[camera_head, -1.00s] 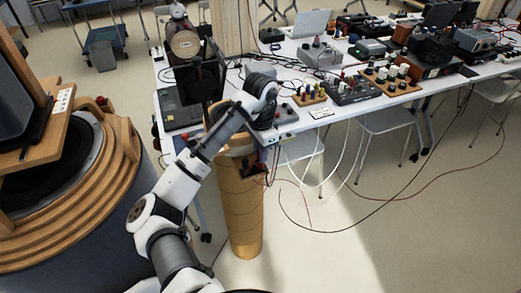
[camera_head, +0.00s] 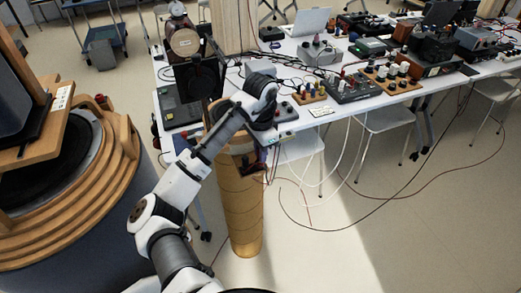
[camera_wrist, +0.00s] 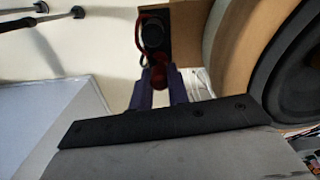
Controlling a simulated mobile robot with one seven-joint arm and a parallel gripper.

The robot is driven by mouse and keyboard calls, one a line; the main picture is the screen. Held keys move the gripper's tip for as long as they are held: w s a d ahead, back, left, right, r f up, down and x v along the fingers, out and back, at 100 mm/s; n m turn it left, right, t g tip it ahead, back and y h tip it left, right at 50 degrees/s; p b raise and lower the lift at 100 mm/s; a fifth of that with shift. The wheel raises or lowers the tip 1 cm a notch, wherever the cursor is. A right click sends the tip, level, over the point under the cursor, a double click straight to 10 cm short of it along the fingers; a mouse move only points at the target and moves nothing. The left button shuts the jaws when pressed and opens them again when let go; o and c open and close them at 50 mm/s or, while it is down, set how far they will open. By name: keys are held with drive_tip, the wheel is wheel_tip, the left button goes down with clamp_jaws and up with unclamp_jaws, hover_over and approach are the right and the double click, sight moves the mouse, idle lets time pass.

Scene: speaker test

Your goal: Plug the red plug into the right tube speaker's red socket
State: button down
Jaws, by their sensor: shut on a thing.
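The tan tube speaker (camera_head: 242,210) stands upright on the floor at the table's near corner. My gripper (camera_wrist: 159,84) is shut on the red plug (camera_wrist: 159,77), which shows between its two purple fingers in the wrist view. A dark terminal plate (camera_wrist: 148,18) on the tube's tan side lies just beyond the fingertips. A red cable loops over the plate, and a round black part sits on it. The red socket cannot be made out, and I cannot tell whether the plug touches it. In the head view my gripper (camera_head: 270,158) is at the tube's upper right side.
A white table (camera_head: 290,62) with several audio devices stands behind the tube. A large wooden speaker (camera_head: 75,200) fills the left. White and dark cables hang from the table to the right of the tube. The floor (camera_head: 400,235) at lower right is clear.

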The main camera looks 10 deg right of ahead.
drive_tip(key=shift+f, duration=0.5)
drive_tip(key=c, duration=1.3)
unclamp_jaws()
drive_tip(key=shift+r, duration=0.15)
drive_tip(key=shift+r+p, duration=0.3)
drive_tip(key=shift+r, duration=3.4)
